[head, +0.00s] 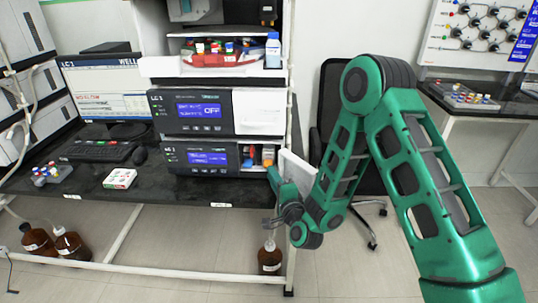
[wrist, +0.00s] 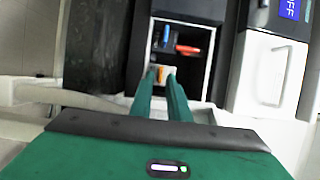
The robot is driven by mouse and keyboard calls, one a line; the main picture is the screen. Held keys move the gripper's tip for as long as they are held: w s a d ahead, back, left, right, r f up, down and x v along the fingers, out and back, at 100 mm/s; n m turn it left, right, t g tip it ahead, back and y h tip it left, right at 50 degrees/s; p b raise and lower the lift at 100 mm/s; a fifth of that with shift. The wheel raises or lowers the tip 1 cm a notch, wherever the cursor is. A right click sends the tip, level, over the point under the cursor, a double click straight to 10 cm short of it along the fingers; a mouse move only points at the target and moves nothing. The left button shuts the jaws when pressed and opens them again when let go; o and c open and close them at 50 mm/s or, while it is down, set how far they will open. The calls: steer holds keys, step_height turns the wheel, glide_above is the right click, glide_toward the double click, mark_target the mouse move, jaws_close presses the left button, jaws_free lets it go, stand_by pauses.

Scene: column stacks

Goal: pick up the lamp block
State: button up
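I cannot tell for sure which part is the lamp block. An open dark compartment (wrist: 196,64) in the instrument holds small coloured parts: a blue one (wrist: 166,36), a red one (wrist: 188,49) and a pale block with an orange part (wrist: 160,73). In the head view, the orange part (head: 268,152) and blue part (head: 249,163) show in the lower module's right bay. My gripper (wrist: 159,74) points into the compartment opening. Its green fingers are apart, with the orange part seen between their tips; no contact is visible. In the head view my gripper (head: 273,173) is just below the bay.
A white open door panel (head: 296,170) stands right of the bay, close to my gripper. A black bench (head: 200,192) holds a keyboard (head: 98,150) and small box (head: 120,179). A chair (head: 335,90) stands behind my arm.

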mark_target(269, 156)
steer(key=shift+x, duration=2.9)
jaws_close()
